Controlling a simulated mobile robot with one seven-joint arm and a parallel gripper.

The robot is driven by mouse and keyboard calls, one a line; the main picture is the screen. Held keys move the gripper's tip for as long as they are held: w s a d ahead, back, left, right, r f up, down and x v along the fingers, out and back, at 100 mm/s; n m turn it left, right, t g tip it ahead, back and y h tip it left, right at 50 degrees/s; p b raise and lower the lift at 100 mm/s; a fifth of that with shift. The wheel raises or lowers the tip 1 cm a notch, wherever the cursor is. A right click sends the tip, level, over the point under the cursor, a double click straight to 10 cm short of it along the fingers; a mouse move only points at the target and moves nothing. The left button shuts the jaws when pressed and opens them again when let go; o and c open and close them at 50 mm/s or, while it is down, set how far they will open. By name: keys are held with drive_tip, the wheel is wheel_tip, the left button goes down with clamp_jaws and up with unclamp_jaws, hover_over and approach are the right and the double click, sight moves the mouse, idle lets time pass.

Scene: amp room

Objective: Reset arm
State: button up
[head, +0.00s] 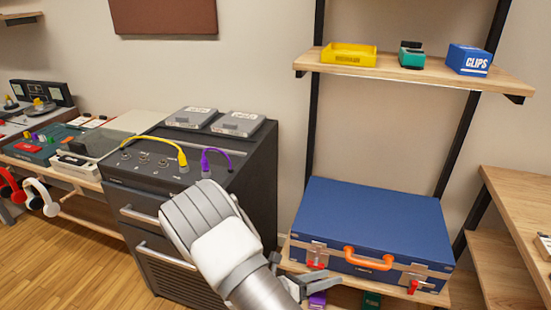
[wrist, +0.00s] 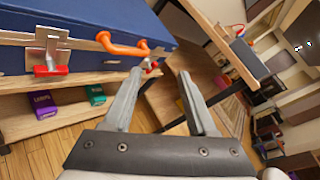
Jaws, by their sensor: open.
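My gripper (wrist: 161,76) is open, with nothing between its two grey fingers in the wrist view. In the head view my gripper (head: 322,284) is partly hidden behind my arm, low in front of the shelf with the blue case. The blue case (head: 372,222) lies closed on that shelf, with an orange handle (head: 368,259) and red latches. In the wrist view the orange handle (wrist: 122,46) is just to the left of and beyond the fingers. I see no contact between the fingers and the case.
A dark cabinet (head: 255,165) with yellow and purple cables stands left of my arm. A wooden shelf (head: 405,71) with a yellow tray and a blue box is above the case. A purple item (wrist: 42,105) and a green item (wrist: 95,94) sit below it.

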drive_tip(key=s+r+m+y, duration=0.5)
drive_tip(key=s+r+m, duration=0.1)
drive_tip(key=r+m, duration=0.4)
drive_tip(key=s+d+r+m+y, duration=0.1)
drive_tip(key=s+r+m+y, duration=0.45)
drive_tip(key=r+m, duration=0.45)
drive_tip(key=s+r+m+y, duration=0.4)
drive_tip(key=s+r+m, duration=0.3)
drive_tip(key=r+m, duration=0.35)
wheel_tip(320, 180, up, 12)
drive_tip(key=n+p, duration=0.1)
drive_tip(key=p, duration=1.1)
drive_tip(key=shift+w+d+g, duration=0.15)
drive_tip(key=shift+w+g, duration=0.05)
drive_tip(key=shift+g, duration=0.1)
